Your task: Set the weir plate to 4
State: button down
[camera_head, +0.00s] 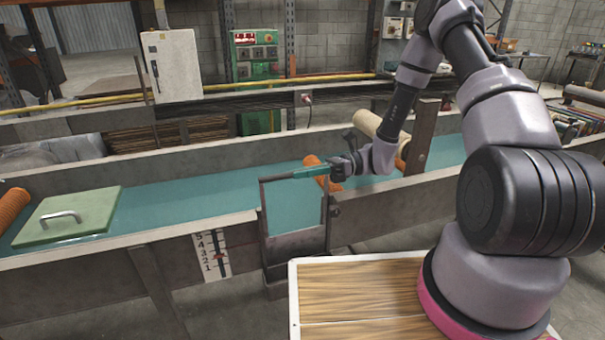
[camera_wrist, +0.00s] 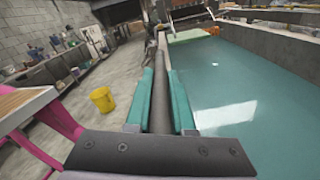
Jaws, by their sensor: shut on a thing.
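The weir plate (camera_head: 297,244) is a grey metal plate with a tall frame-like handle, standing at the near side wall of the water channel. My gripper (camera_head: 310,172) is at the top of this frame, its teal fingers shut on the top bar. In the wrist view, the dark round bar (camera_wrist: 160,105) lies lengthwise between the two teal fingers (camera_wrist: 160,78). A white scale (camera_head: 211,256) numbered 1 to 5 is on the channel wall left of the plate. A small red pointer (camera_head: 219,257) on it appears close to 2. The plate's lower edge is hard to make out.
The channel holds teal water (camera_head: 180,200). A green lid (camera_head: 70,216) with a metal handle lies over it at the left. A wood-topped table (camera_head: 350,290) stands in front. A yellow bucket (camera_wrist: 103,99) is on the floor.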

jog(key=shift+r, duration=1.55)
jog(key=c, duration=0.8)
grip_release()
jog(key=shift+d, duration=0.15)
jog(key=v, duration=0.7)
jog(key=shift+w+d, duration=0.1)
jog(key=shift+d, duration=0.05)
